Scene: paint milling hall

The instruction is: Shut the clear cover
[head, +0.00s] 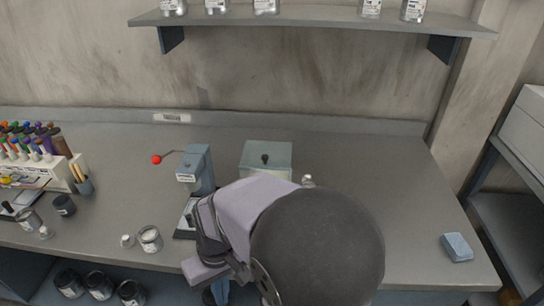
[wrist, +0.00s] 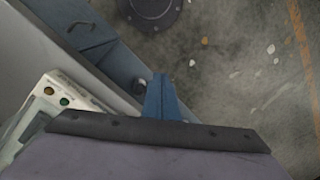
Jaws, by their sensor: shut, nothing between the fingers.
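The clear cover (head: 279,152) is a pale greenish see-through panel with a dark knob (head: 265,159), right of the middle of the bench in the head view. My arm hides its lower part and whatever lies in front of it, so I cannot tell how far open it stands. My gripper (head: 221,291) shows as a blue tip at the bench's front edge, left of and nearer than the cover. In the wrist view its blue fingers (wrist: 160,101) are together and empty, pointing down past the edge toward the floor.
A blue-grey press (head: 195,168) with a red-balled lever stands left of the cover. A jar (head: 149,239) sits near the front edge. A blue sponge (head: 457,247) lies far right. A panel with small lights (wrist: 55,95) is near my wrist. The right bench is mostly clear.

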